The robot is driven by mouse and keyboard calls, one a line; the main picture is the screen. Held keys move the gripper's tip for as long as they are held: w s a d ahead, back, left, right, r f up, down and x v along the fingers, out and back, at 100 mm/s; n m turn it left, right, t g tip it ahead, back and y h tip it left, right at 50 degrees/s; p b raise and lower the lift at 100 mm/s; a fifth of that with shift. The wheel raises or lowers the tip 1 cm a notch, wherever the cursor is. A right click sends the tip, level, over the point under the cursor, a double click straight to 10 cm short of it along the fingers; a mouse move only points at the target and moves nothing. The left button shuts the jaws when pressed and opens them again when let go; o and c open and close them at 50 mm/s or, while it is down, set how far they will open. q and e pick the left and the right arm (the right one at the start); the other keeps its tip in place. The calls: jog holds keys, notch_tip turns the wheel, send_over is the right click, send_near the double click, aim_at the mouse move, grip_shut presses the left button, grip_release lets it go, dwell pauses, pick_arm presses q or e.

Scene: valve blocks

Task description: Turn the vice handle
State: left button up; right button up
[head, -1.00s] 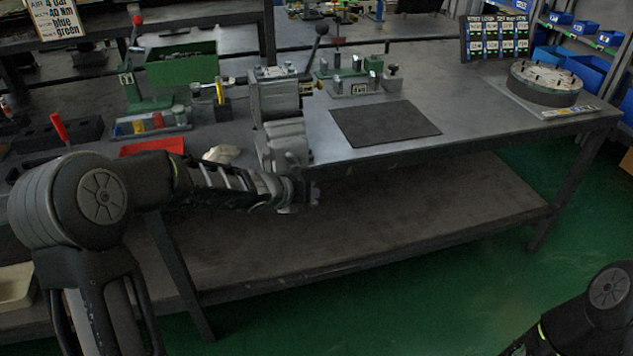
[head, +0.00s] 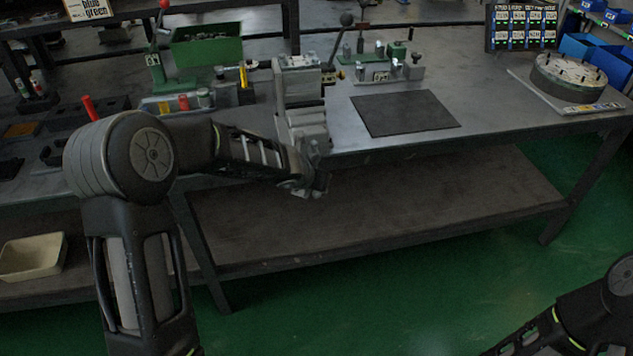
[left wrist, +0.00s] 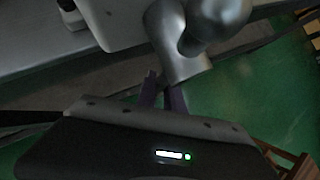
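The grey vice (head: 303,105) stands at the front edge of the workbench in the head view. Its handle cannot be made out there, as my left gripper and wrist cover the vice's lower front. My left gripper (head: 314,188) is just in front of and below the vice, angled downward. In the left wrist view a grey metal cylinder (left wrist: 182,55) with a rounded part above, seemingly the vice's front, is close beyond the fingers. My right gripper is out of view.
A dark mat (head: 405,113) lies right of the vice. A ball-topped lever (head: 346,19) and a green-and-grey fixture (head: 385,68) stand behind. A green bin (head: 205,46) is at the back left. A round plate (head: 569,77) sits far right. The lower shelf (head: 400,205) is clear.

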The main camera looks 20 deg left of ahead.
pick_arm(q)
jog(key=o, duration=0.4)
jog(key=shift+o, duration=0.2)
jog(key=p+v, duration=0.3)
jog(key=v, duration=0.4)
jog(key=shift+s+r, duration=0.2)
jog(key=shift+s, duration=0.1)
